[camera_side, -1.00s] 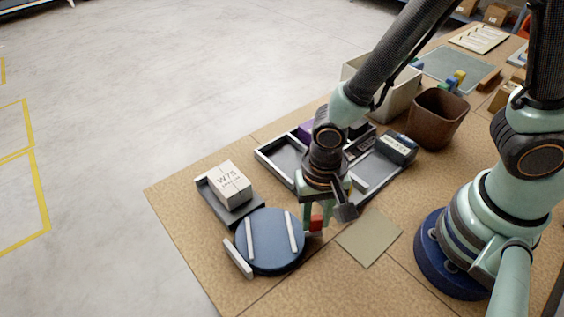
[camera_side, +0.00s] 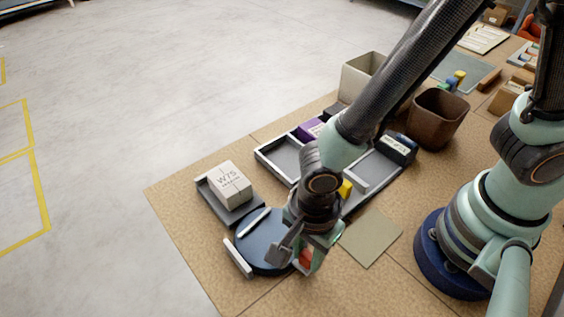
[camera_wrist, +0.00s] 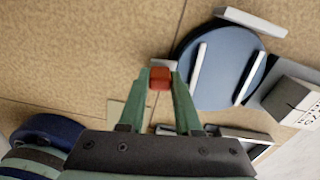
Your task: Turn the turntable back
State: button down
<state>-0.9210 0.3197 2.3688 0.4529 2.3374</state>
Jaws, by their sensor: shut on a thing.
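The turntable is a round blue disc (camera_side: 262,250) with pale strips on top, near the table's front left. Its disc also shows whole in the wrist view (camera_wrist: 223,72), with two strips. A red block (camera_wrist: 160,78) sits at its rim, beside a small pale piece that seems to join it to the disc. My gripper (camera_wrist: 160,82) is shut on the red block, one green finger on each side. In the side view my gripper (camera_side: 306,262) is low at the disc's lower right and hides part of the disc.
A white bar (camera_side: 237,258) stands by the disc's left edge. A white box marked W75 (camera_side: 231,180) sits in a grey tray (camera_side: 245,211) behind it. Grey trays (camera_side: 286,157) lie farther back. A flat olive square (camera_side: 370,238) lies to the right.

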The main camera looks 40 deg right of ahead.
jog(key=shift+s+a+m, duration=0.1)
jog(key=shift+a+m, duration=0.6)
jog(key=shift+m, duration=0.2)
jog(key=shift+a, duration=0.1)
jog(key=c, duration=0.6)
grip_release()
notch_tip(320, 180, up, 12)
